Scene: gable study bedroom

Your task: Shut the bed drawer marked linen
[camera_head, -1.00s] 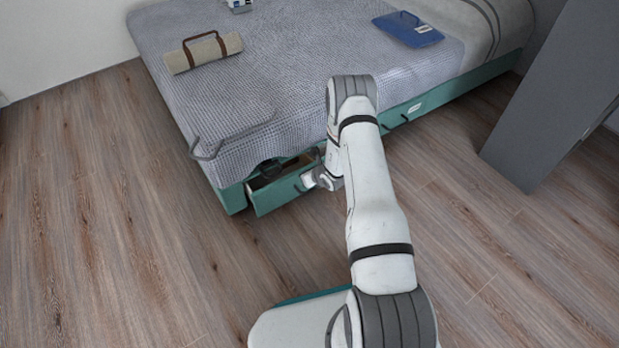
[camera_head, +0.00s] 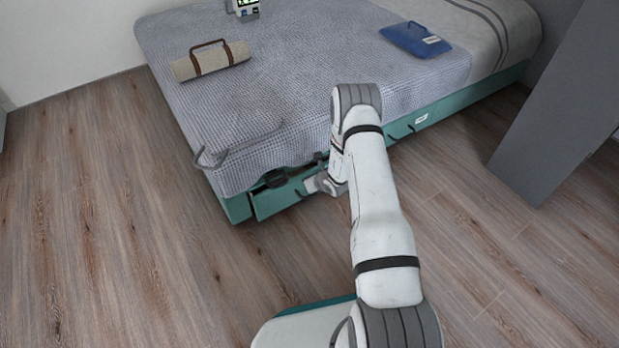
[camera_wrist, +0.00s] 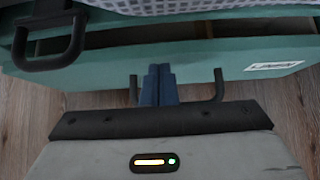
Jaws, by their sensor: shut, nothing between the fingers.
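The teal linen drawer (camera_head: 283,195) at the bed's near left corner stands partly open, with a gap behind its front. In the wrist view, its front (camera_wrist: 110,62) spans the picture, with a white LINEN label (camera_wrist: 273,69) at the right and a strip of interior showing above. My gripper (camera_wrist: 158,84) is shut and empty, its blue fingers at the drawer front between the two prongs of a dark handle (camera_wrist: 218,87). Whether the fingertips touch the front I cannot tell. In the head view my gripper (camera_head: 312,186) is at the drawer's right part, partly hidden by my wrist.
A second drawer with a white label (camera_head: 421,119) is at the right of the bed side. The bed (camera_head: 300,60) holds a rolled mat (camera_head: 210,62), a blue folder (camera_head: 414,40) and a small device (camera_head: 247,9). A grey panel (camera_head: 550,110) stands right. The left floor is clear.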

